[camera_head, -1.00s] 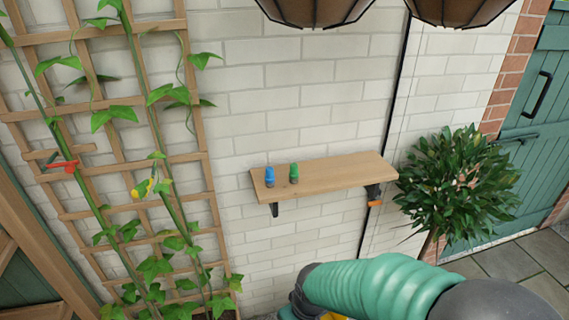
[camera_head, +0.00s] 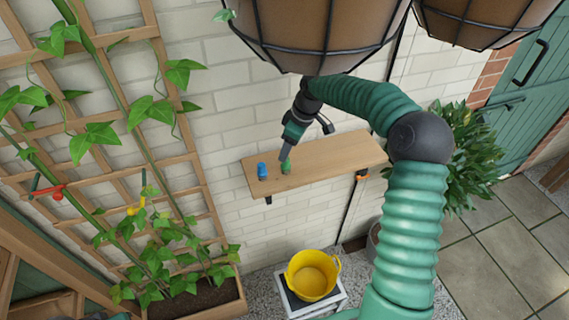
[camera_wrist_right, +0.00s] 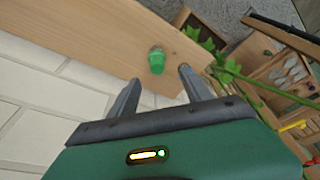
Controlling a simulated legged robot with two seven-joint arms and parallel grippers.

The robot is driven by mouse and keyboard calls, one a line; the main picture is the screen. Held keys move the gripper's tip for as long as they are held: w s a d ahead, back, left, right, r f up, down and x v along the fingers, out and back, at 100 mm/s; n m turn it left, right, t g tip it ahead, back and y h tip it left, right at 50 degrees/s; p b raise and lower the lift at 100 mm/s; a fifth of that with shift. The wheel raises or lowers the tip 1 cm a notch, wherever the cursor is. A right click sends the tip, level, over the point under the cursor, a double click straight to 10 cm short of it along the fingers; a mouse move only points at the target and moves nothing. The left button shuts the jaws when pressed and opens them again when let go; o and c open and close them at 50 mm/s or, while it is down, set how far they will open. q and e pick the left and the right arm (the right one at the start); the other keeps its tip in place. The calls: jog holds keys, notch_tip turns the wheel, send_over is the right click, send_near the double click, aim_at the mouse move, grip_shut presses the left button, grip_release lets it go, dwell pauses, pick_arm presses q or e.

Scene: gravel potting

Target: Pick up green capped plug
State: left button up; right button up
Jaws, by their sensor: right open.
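The green capped plug (camera_head: 286,167) stands on the wooden shelf (camera_head: 335,162), just right of the blue capped plug (camera_head: 262,171). My right gripper (camera_head: 284,154) points down at the green plug from just above it. In the right wrist view the green plug (camera_wrist_right: 156,62) shows just ahead of the open fingertips, in line with the gap between them. The right gripper (camera_wrist_right: 158,76) is empty there, with a finger to either side. My left gripper is not in view.
A hanging basket (camera_head: 315,35) is close above my right gripper. A trellis (camera_head: 120,170) with vines stands to the left. A yellow bucket (camera_head: 312,275) sits on a small stand below the shelf. A leafy bush (camera_head: 468,165) is to the right. The shelf's right part is bare.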

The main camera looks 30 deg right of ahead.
aim_at(289, 158)
jog(key=shift+w+f, duration=0.3)
jog(key=shift+f, duration=0.3)
jog(key=shift+w+f, duration=0.3)
jog(key=shift+f, duration=0.3)
notch_tip(289, 158, down, 4)
jog(key=shift+s+d+r+p, duration=0.1)
jog(key=shift+d+p, duration=0.05)
jog(key=shift+p, duration=1.05)
jog(key=shift+f, duration=0.4)
jog(key=shift+a, duration=0.2)
jog(key=shift+w+a, duration=0.3)
jog(key=c, duration=0.4)
jog(key=shift+c, duration=1.3)
jog(key=shift+s, duration=0.15)
jog(key=c, duration=0.5)
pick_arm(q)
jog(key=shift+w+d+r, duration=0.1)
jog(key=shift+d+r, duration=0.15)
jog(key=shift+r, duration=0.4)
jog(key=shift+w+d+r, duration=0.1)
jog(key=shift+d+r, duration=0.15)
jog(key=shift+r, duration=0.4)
pick_arm(e)
jog(key=shift+d, duration=0.35)
grip_shut()
